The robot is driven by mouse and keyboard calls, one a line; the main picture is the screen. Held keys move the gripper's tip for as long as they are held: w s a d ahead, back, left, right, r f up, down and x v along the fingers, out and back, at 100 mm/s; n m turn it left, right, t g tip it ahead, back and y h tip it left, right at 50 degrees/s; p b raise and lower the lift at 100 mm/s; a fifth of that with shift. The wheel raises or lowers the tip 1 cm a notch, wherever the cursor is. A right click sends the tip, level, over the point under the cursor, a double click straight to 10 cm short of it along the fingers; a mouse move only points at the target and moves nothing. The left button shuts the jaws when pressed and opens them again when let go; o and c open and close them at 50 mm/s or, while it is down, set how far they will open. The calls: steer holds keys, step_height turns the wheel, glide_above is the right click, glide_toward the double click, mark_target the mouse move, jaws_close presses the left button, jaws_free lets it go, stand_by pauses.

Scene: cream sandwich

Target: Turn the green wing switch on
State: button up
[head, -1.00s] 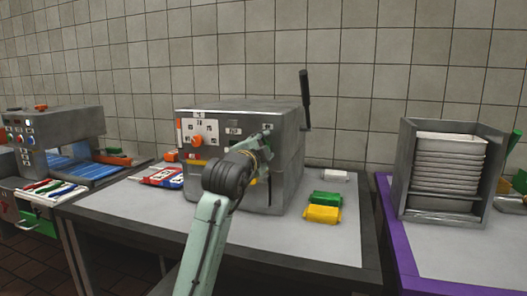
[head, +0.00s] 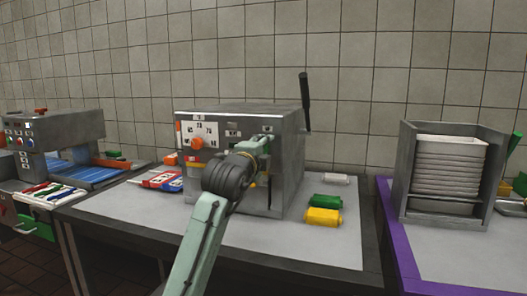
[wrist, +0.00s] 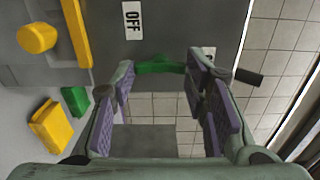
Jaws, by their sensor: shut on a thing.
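The grey machine (head: 235,118) stands on the table, with a dial and labels on its front. In the wrist view the green wing switch (wrist: 158,68) lies across between the fingertips of my gripper (wrist: 165,76). The purple-padded fingers are shut on its two ends. An OFF label (wrist: 132,20) shows on the panel to the left of the switch, and a second label (wrist: 209,54) is partly hidden by the right finger. In the head view my arm reaches the right part of the machine's front, and the switch is hard to make out there.
A yellow packet (head: 322,217) and a green packet (head: 325,201) lie right of the machine, with a white packet (head: 335,179) behind. A black lever (head: 304,100) rises at its right side. A tray rack (head: 448,170) stands farther right. The front of the table is clear.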

steer(key=o, duration=1.1)
steer(key=shift+o, duration=0.2)
steer(key=v, duration=1.2)
